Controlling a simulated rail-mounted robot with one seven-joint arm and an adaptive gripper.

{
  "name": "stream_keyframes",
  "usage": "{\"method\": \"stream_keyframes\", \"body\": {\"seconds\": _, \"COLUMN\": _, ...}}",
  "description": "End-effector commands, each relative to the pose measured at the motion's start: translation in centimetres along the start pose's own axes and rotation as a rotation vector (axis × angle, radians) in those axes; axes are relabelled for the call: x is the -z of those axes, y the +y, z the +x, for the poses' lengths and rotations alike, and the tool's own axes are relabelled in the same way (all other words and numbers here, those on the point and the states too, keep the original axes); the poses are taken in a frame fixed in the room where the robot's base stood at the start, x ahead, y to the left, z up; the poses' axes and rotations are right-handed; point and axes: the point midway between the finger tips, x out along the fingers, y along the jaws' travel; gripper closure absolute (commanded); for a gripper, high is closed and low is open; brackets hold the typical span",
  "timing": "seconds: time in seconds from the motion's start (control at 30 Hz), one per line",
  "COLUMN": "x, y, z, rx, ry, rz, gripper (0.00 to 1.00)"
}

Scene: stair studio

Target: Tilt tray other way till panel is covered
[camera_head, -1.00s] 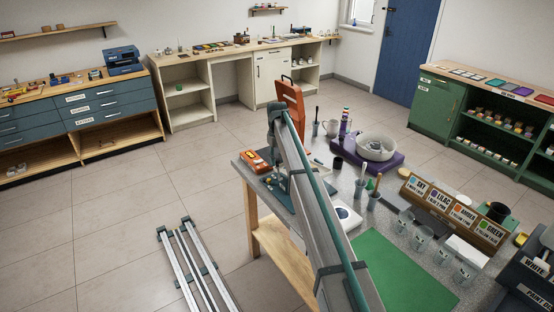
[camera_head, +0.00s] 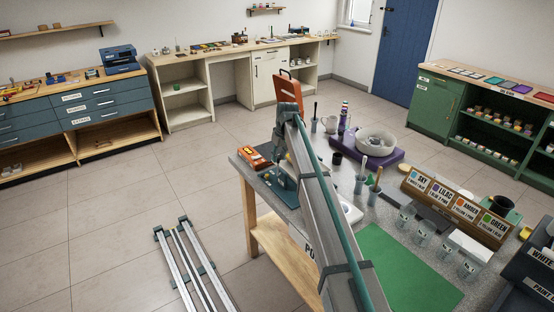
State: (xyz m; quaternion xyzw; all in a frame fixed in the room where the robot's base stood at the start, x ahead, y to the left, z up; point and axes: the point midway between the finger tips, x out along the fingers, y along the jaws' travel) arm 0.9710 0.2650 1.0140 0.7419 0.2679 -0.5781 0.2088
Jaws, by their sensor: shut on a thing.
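My arm rises from the bottom of the head view and bends down at the far left of the worktable (camera_head: 232,160). My gripper (camera_head: 284,168) is small, partly hidden by my arm, and low over the table's left end. It appears shut on a teal tray (camera_head: 284,184), which looks tilted; its exact angle is hard to read. Part of the tray is behind my arm. I cannot make out the panel's face or any coating on it.
An orange item (camera_head: 254,158) lies left of the tray, and a tall orange object (camera_head: 287,92) stands behind my arm. A bowl (camera_head: 376,141) on a purple base, cups and a green mat (camera_head: 388,262) are to the right. Metal rails (camera_head: 187,262) lie on the floor.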

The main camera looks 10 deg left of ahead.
Motion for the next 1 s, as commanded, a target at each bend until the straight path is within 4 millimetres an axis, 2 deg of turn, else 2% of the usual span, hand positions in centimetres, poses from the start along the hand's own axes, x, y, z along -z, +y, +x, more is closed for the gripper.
{"method": "stream_keyframes", "body": {"seconds": 0.1, "x": -1.1, "y": 0.0, "z": 0.2, "rx": -0.002, "ry": 0.062, "rz": 0.001, "gripper": 1.00}}
{"method": "stream_keyframes", "body": {"seconds": 0.5, "x": -2.8, "y": 0.0, "z": 0.1, "rx": -0.001, "ry": 0.241, "rz": 0.000, "gripper": 1.00}}
{"method": "stream_keyframes", "body": {"seconds": 1.0, "x": -3.5, "y": 0.0, "z": -0.1, "rx": 0.000, "ry": 0.337, "rz": 0.000, "gripper": 1.00}}
